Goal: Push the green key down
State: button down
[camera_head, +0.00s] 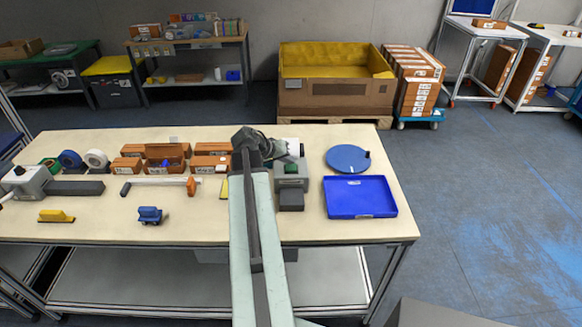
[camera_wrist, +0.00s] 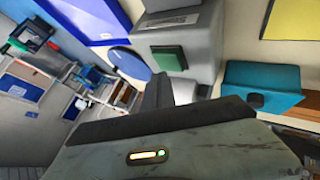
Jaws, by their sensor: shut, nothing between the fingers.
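The green key (camera_wrist: 169,59) is a small square block on the front of a grey machine (camera_wrist: 190,45) in the wrist view. My gripper (camera_wrist: 172,88) is shut and empty. In the wrist view its dark fingertips appear just below the green key; I cannot tell whether they touch the machine. In the head view my gripper (camera_head: 262,147) is over the table at the machine's left side, partly hidden by its own arm.
A blue tray (camera_head: 360,212) and a round blue disc (camera_head: 345,158) lie right of the machine. Brown boxes (camera_head: 165,152), tape rolls (camera_head: 96,158), a blue toy truck (camera_head: 150,215) and a yellow block (camera_head: 56,216) are left.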

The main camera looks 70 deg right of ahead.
aim_at(289, 168)
jog(key=shift+f, duration=0.4)
jog(key=shift+f+b, duration=0.65)
jog(key=shift+b, duration=0.25)
jog(key=shift+r, duration=0.1)
dwell(0.5)
jog(key=shift+r+p, duration=1.05)
jog(key=shift+p, duration=0.05)
notch_tip(289, 168, up, 5)
jog(key=p, duration=0.5)
